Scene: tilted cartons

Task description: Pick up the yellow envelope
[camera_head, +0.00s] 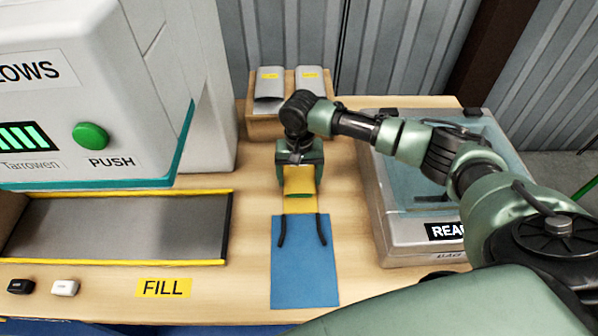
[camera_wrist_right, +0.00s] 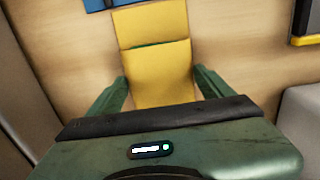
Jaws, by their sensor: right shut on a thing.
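The yellow envelope (camera_head: 299,205) is at the middle of the wooden table, its near end at the top edge of a blue mat (camera_head: 304,274). My right gripper (camera_head: 299,178) is over its far end, pointing down. In the right wrist view the envelope (camera_wrist_right: 155,68) runs between the two green fingers of the gripper (camera_wrist_right: 160,92), which are shut on it by its sides. A green line crosses the envelope. I cannot tell whether it is lifted off the table. My left gripper is not in view.
A clear-lidded case (camera_head: 405,215) stands close on the right, under my right arm. A white machine with a green button (camera_head: 91,136) and a grey tray (camera_head: 120,225) are on the left. A wooden holder (camera_head: 265,126) with grey sleeves stands behind the gripper.

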